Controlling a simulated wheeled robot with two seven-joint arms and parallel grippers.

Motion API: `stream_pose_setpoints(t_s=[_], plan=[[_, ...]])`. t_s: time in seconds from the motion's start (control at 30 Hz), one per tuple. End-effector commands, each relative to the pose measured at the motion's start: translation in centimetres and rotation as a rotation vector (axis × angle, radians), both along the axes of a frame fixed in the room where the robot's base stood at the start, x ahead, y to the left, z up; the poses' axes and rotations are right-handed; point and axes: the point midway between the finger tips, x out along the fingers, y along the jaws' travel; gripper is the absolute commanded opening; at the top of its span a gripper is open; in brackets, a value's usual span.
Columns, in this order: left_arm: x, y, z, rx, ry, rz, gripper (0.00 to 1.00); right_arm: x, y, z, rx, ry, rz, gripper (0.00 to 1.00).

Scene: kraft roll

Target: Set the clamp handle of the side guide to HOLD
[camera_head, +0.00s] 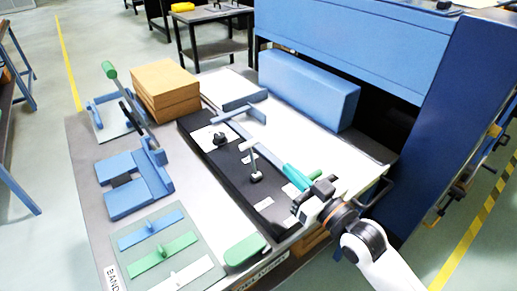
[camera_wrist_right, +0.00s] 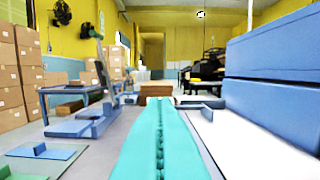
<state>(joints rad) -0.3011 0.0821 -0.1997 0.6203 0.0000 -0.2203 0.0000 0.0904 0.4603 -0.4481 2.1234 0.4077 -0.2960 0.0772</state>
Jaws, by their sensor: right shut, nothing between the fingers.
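The side guide (camera_head: 262,138) is a blue bar with crosspieces at its far end, on a black panel beside the white bed. A black knob with a thin grey lever (camera_head: 253,160) stands on the panel beside the bar; it looks like the clamp handle. A second black knob (camera_head: 220,139) sits farther back. White labels lie near them, too small to read, so I cannot tell the handle's setting. My right gripper (camera_head: 292,172) is shut and empty, its teal fingers to the right of the lever, near the bar. The fingers (camera_wrist_right: 160,104) fill the middle of the right wrist view. My left gripper is not in view.
A blue block (camera_head: 308,88) stands at the back of the bed, before the blue machine (camera_head: 455,95). Brown stacked boards (camera_head: 165,88), a green-handled lever device (camera_head: 108,69), a blue fixture (camera_head: 128,196) and a mat with coloured strips (camera_head: 190,218) occupy the left side.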

Motion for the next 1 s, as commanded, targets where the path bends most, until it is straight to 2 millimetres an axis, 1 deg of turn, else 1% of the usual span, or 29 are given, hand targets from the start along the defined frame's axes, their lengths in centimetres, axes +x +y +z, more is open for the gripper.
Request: stream_pose_setpoints(t_s=[0.17,0.5,0.6,0.7,0.8,1.0], plan=[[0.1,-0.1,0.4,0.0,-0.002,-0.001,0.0,2.1,1.6,0.5,0.003,-0.001,0.0,0.0],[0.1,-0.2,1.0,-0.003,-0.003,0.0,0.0,7.9,5.8,1.1,0.001,0.0,0.0,0.0],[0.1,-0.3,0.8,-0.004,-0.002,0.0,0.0,8.8,6.5,-0.4,-0.001,0.004,0.0,0.0],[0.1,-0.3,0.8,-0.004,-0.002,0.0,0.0,9.6,7.0,-1.1,0.0,0.004,0.0,0.0],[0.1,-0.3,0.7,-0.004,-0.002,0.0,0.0,10.0,7.3,-1.6,-0.001,0.003,0.001,0.0],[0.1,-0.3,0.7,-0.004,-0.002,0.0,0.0,10.2,7.5,-1.8,0.0,0.002,0.001,0.0]])
